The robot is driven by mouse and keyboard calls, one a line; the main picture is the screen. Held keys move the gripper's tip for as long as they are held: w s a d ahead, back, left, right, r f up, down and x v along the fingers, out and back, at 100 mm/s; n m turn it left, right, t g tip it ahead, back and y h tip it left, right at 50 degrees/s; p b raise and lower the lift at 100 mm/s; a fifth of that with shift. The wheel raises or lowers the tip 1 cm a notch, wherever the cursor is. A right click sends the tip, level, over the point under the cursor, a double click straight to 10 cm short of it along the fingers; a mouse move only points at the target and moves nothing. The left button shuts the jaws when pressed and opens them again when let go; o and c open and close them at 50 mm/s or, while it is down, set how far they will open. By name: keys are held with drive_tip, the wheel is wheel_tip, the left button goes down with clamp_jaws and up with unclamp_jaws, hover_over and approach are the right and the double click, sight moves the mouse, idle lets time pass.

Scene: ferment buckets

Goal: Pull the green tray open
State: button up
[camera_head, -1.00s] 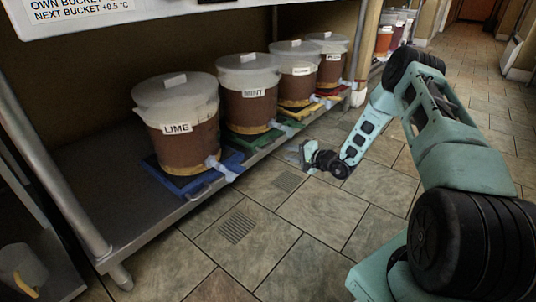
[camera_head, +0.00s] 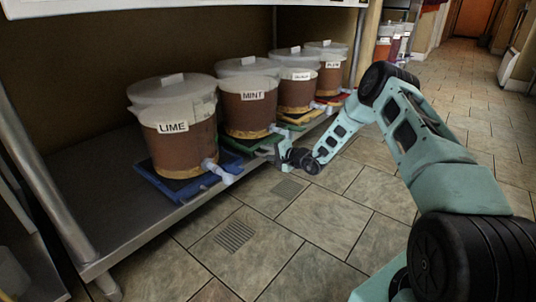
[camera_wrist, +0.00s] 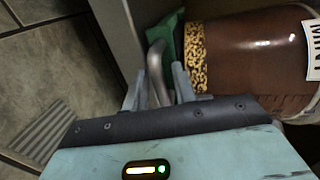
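The green tray (camera_head: 232,146) lies on the low metal shelf under the brown bucket labelled MINT (camera_head: 247,107). In the wrist view a corner of the green tray (camera_wrist: 173,30) shows beside the bucket's gold-patterned base. Its curved metal handle (camera_wrist: 156,68) stands out between the two fingers of my gripper (camera_wrist: 159,90). The fingers are apart, one on each side of the handle, with a gap showing on both sides. In the head view my gripper (camera_head: 277,153) is low at the shelf's front edge, and the handle is hidden there.
The LIME bucket (camera_head: 178,138) stands on a blue tray (camera_head: 170,183) to the left, its white tap sticking out over the edge. More buckets on coloured trays stand farther back along the shelf (camera_head: 120,195). The tiled floor (camera_head: 330,215) in front is clear, with flat drain grates.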

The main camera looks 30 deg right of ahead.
clamp_jaws()
drive_tip(key=shift+s, duration=0.1)
drive_tip(key=f+p+v, duration=0.3)
drive_tip(key=p+v, duration=0.5)
drive_tip(key=v, duration=0.8)
drive_tip(key=s+f+p+v, duration=0.1)
drive_tip(key=f+p+v, duration=0.2)
drive_tip(key=p+v, duration=0.5)
drive_tip(key=shift+f+v, duration=0.45)
drive_tip(key=shift+v, duration=3.8)
drive_tip(key=shift+d, duration=0.15)
drive_tip(key=shift+o, duration=0.9)
unclamp_jaws()
